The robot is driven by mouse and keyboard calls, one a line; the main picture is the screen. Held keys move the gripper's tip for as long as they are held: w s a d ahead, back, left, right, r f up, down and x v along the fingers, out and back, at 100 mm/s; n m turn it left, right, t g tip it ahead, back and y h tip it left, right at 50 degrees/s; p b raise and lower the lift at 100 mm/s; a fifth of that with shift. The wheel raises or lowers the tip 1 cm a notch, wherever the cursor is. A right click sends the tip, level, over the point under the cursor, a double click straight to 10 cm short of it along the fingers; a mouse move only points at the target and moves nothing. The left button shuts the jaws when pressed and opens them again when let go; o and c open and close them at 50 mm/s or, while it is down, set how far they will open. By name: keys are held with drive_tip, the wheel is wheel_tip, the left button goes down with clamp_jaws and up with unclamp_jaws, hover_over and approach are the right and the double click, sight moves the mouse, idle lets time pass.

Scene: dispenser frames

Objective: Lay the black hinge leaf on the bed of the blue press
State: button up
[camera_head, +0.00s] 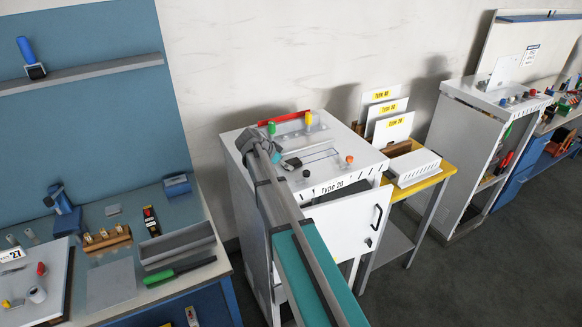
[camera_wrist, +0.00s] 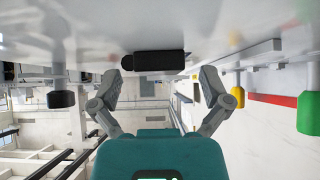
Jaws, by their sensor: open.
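My gripper (camera_head: 262,142) is over the top of the white cabinet marked TYPE 20. In the wrist view my gripper (camera_wrist: 160,78) is open, with its two fingers apart. A black block-like piece (camera_wrist: 154,61) lies on the white top between and just beyond the fingertips; it looks like the black hinge leaf, but its shape is not clear. A dark piece (camera_head: 292,163) beside my gripper in the head view may be the same one. A small blue device (camera_head: 62,200), probably the blue press, stands on the left bench; its bed is too small to make out.
The white cabinet (camera_head: 340,180) carries a red bar (camera_head: 284,118) and green (camera_head: 271,129), yellow (camera_head: 308,118) and red (camera_head: 349,159) knobs around my gripper.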

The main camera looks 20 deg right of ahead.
sight(295, 161)
drive_tip(key=shift+c, duration=0.3)
clamp_jaws()
idle(0.5)
drive_tip(key=shift+r, duration=0.2)
wheel_tip(295, 161, up, 3)
drive_tip(key=p, duration=0.3)
drive_tip(key=shift+f, duration=0.1)
drive_tip(key=s+a+r+p, duration=0.2)
drive_tip(key=s+r+p, duration=0.8)
drive_tip(key=s, duration=0.3)
drive_tip(key=shift+s+a, duration=0.25)
drive_tip(key=shift+s, duration=0.15)
drive_tip(key=shift+f, duration=0.1)
